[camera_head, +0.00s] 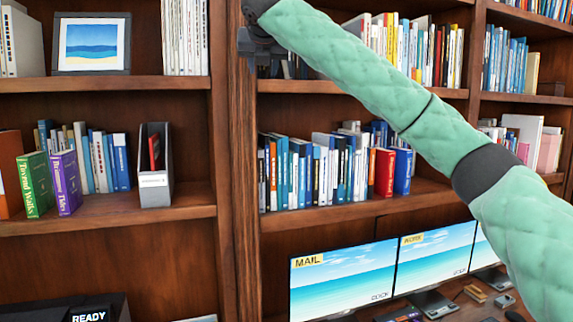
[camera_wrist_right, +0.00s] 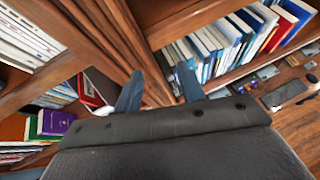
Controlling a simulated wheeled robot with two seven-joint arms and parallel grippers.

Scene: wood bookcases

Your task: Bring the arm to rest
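My right arm (camera_head: 440,125), in a mint green quilted cover, reaches from the lower right up to the top middle of the head view. My right gripper (camera_head: 262,42) is at its end, raised in front of the upright between two bookcase bays. The wrist view shows its two blue-grey fingers (camera_wrist_right: 160,72) spread apart with nothing between them, so it is open and empty. The head view shows the gripper only in part, at the top edge. My left arm and gripper are not in view.
A wooden upright (camera_head: 232,180) stands behind the gripper. Left shelves hold a framed picture (camera_head: 92,43), a green book (camera_head: 36,184), a purple book (camera_head: 65,182) and a grey file holder (camera_head: 155,165). Monitors (camera_head: 343,280) stand on a desk below. Book rows (camera_head: 330,165) fill the middle shelf.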

